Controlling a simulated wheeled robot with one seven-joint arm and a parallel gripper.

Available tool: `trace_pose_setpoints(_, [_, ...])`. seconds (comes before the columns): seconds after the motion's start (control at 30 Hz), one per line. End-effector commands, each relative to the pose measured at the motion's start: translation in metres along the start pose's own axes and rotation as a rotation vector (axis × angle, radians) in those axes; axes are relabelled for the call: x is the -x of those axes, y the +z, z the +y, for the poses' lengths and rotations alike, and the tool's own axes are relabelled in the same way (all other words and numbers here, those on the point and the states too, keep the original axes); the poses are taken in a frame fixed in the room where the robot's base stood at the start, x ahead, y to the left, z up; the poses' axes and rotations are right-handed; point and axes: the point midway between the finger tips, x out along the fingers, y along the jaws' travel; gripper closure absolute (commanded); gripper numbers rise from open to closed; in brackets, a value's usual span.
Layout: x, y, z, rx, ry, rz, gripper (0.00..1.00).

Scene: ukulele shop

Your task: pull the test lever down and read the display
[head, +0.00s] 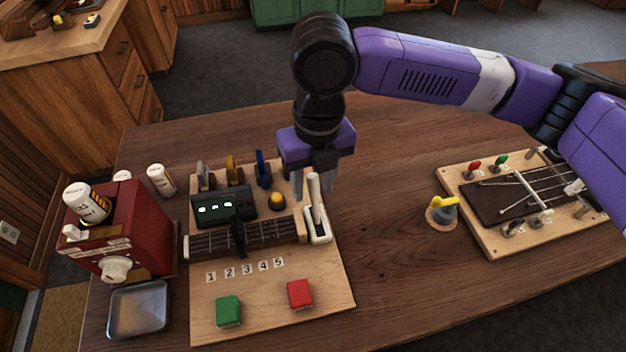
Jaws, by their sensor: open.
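The test lever (315,196) is a white handle in a white-framed slot at the right side of a wooden test board, and it stands upright. The display (213,208) is a dark box on the board's left with several small lit greenish-white marks, too small to read. My gripper (312,182) points down at the lever's upper end, its grey fingers open around or just behind the handle. I cannot tell whether they touch it. A short fretted neck (240,238) with a black clamp-like piece lies below the display.
The board carries a green button (228,310), a red button (300,293) and a yellow knob (277,201). A red dispenser (120,225) and metal tray (139,308) stand left. A yellow-grey piece (442,211) and second board (478,236) are right. Bare table lies between.

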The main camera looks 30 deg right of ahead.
Motion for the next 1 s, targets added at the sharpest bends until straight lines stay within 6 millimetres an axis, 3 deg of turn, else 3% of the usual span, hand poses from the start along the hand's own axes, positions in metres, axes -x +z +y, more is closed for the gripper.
trace_pose_setpoints(0.13, [-0.0001, 0.0001, 0.0001, 0.0, 0.0, 0.0, 0.58])
trace_pose_setpoints(0.37, [0.0001, 0.0, 0.0002, 0.0, 0.0, 0.0, 1.0])
trace_pose_setpoints(1.0, [0.0004, 0.0, 0.0003, 0.0, 0.0, 0.0, 1.0])
